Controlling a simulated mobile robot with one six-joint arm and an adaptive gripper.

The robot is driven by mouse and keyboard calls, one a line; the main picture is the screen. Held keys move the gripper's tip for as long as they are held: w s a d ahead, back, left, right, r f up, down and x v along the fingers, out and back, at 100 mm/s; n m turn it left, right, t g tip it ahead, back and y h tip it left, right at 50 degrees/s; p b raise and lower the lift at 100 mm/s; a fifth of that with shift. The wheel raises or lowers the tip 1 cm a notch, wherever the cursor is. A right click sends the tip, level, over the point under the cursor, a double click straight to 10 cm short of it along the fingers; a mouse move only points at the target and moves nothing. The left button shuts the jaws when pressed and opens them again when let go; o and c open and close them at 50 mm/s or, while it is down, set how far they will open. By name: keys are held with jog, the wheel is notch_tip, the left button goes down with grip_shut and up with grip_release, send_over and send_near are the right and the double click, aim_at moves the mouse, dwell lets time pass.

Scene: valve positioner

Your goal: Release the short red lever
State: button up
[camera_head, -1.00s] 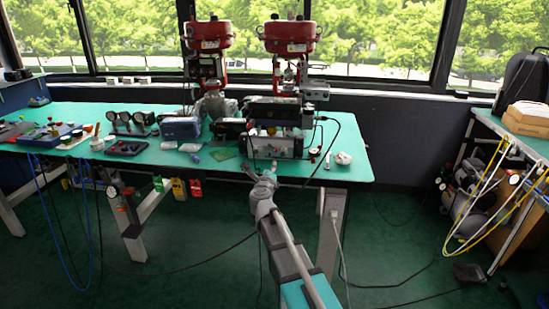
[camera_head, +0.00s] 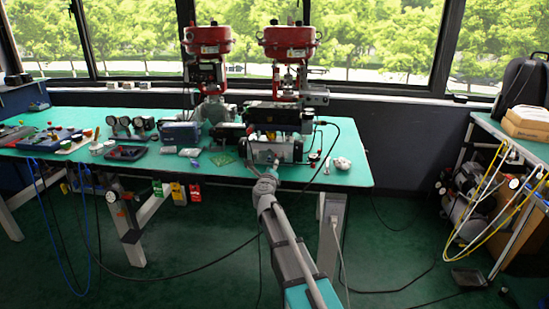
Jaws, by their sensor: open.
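My gripper (camera_head: 264,162) is at the end of my arm, at the bench's front edge. It is close in front of the silver-grey positioner box (camera_head: 287,149) below the right-hand red valve actuator (camera_head: 290,37). Its jaws are small in this view, and they look empty and open. I cannot make out the short red lever for certain; it is too small or hidden by the gripper. Whether the gripper touches anything on the box cannot be told.
The green bench (camera_head: 220,171) holds a second red actuator (camera_head: 207,42) to the left, several gauges (camera_head: 125,126) and a black tray (camera_head: 126,152). A black cable loops right of the box. A white round item (camera_head: 342,163) lies at the right.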

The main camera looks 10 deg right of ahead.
aim_at(275, 156)
jog(key=x, duration=0.9)
grip_shut()
